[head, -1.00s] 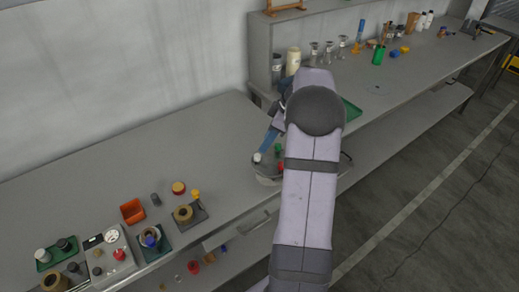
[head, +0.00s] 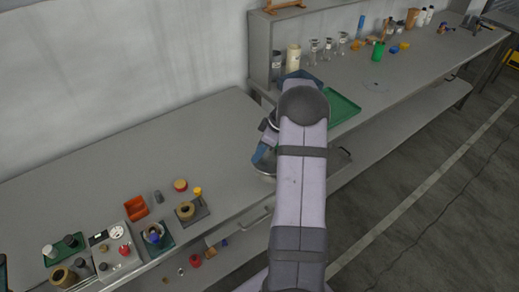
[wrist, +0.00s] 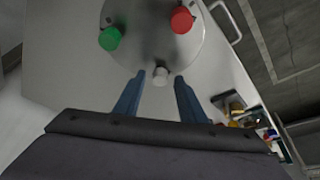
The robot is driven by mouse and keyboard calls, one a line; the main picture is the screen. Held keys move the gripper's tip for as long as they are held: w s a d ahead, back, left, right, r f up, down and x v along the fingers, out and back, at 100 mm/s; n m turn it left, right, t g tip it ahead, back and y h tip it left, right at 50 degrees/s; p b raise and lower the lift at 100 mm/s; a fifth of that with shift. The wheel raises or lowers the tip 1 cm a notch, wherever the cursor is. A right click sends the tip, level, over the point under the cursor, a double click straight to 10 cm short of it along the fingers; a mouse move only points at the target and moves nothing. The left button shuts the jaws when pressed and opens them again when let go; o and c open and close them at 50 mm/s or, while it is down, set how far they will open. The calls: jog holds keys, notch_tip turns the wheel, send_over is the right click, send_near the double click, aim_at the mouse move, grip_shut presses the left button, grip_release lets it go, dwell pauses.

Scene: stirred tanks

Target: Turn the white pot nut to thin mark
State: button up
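The white pot nut (wrist: 161,75) stands on the rim of a round metal lid (wrist: 155,30) in the wrist view. My gripper (wrist: 160,78) is open, with its two blue fingers on either side of the white nut and a gap to each. Whether the fingertips are level with the nut or above it, I cannot tell. A green nut (wrist: 111,39) and a red nut (wrist: 182,20) stand on the same lid, apart from the fingers. In the head view my arm hides most of the pot, and a blue finger (head: 263,154) shows over it. No thin mark is readable.
A handle (wrist: 224,20) shows beside the lid in the wrist view. In the head view an orange bin (head: 136,208) and small parts stand at the lower left. A green tray (head: 343,108) lies behind my arm.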

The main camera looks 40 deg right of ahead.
grip_shut()
jog(key=shift+f+b, duration=0.1)
jog(key=shift+b, duration=0.35)
jog(key=shift+a+f+m+t+h+b, duration=0.1)
jog(key=shift+m+t+h+b, duration=0.25)
jog(key=shift+m+b, duration=0.7)
jog(key=shift+a+m+h+b, duration=0.1)
jog(key=shift+m+h+b, duration=0.35)
jog(key=shift+m+b, duration=0.7)
jog(key=m, duration=0.1)
jog(key=m+h, duration=0.1)
jog(key=m, duration=0.1)
jog(key=shift+a+r, duration=0.1)
jog(key=shift+r, duration=0.2)
jog(key=shift+m+h+p, duration=0.45)
jog(key=shift+m+h, duration=0.25)
jog(key=shift+m, duration=0.7)
